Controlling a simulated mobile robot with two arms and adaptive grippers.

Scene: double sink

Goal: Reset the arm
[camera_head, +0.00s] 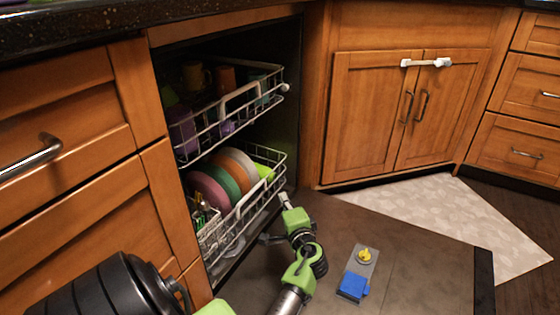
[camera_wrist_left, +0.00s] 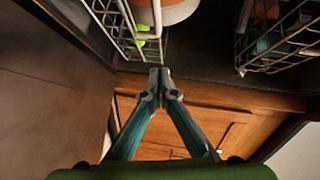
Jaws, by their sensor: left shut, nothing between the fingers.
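My left gripper (camera_head: 284,199) is low in front of the open dishwasher, beside the front right corner of the lower rack (camera_head: 284,157). Its arm comes up from the bottom of the head view. In the left wrist view the fingers (camera_wrist_left: 160,74) meet at the tips, and nothing is held between them. White rack wires (camera_wrist_left: 120,40) show just beyond the tips there. My right gripper does not show in either view.
The lower rack holds several colored plates (camera_head: 240,165); the upper rack (camera_head: 284,87) holds cups. The open dishwasher door (camera_head: 420,270) carries a blue dispenser piece (camera_head: 352,287) with a yellow knob (camera_head: 364,255). Closed cabinet doors (camera_head: 385,120) and a pale mat (camera_head: 450,210) lie to the right.

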